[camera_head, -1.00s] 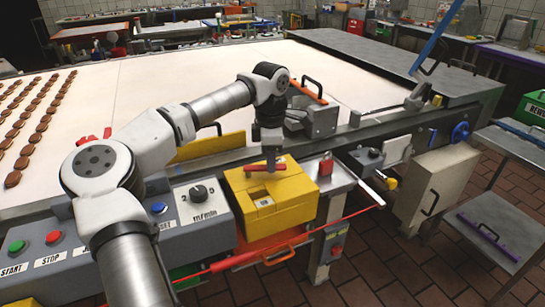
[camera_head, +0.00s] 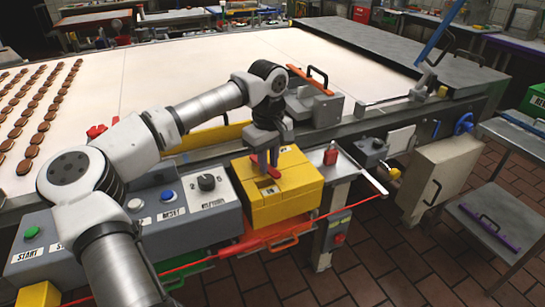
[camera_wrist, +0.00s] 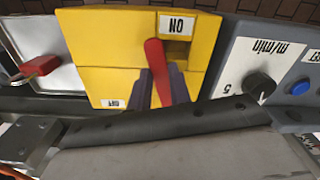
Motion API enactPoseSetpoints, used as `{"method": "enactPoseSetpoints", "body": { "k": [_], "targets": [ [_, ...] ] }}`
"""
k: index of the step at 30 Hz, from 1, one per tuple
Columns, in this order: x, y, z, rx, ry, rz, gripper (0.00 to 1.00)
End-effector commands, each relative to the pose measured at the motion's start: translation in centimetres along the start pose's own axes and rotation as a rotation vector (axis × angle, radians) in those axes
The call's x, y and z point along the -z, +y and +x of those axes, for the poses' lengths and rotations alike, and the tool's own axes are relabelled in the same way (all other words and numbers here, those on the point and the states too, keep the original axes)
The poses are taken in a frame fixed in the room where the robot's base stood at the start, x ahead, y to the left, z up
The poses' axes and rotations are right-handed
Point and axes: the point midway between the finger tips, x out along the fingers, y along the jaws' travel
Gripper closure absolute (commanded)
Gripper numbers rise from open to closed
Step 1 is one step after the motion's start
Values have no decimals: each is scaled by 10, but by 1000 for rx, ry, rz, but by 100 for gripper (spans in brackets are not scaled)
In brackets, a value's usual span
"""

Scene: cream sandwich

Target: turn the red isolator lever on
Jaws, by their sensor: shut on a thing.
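The yellow isolator box (camera_head: 300,190) stands at the right end of the grey control panel. Its red lever (camera_wrist: 154,58) lies across the top face in the wrist view, with its free end beside the ON label (camera_wrist: 177,25). The OFF label (camera_wrist: 112,103) is at the box's lower left in that view. My gripper (camera_wrist: 162,92) is shut on the lever, one grey finger on each side of it. In the head view my gripper (camera_head: 266,154) is over the box and hides part of the lever (camera_head: 274,172).
The control panel (camera_head: 130,235) with a dark knob (camera_head: 206,183) and coloured buttons is left of the box. A red padlock (camera_head: 330,156) is right of it. A pale conveyor (camera_head: 200,85) with rows of biscuits lies behind. An orange handle (camera_head: 283,243) sits below.

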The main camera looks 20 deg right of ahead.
Motion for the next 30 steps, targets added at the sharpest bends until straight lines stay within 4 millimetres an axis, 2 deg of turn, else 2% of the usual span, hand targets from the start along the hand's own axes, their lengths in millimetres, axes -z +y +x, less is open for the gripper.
{"method": "enactPoseSetpoints", "body": {
  "k": [12, 30],
  "targets": [
    [3, -15, 0, -1, 1, 241, 100],
    [4, -18, -1, -1, 2, 300, 100]
  ]
}}
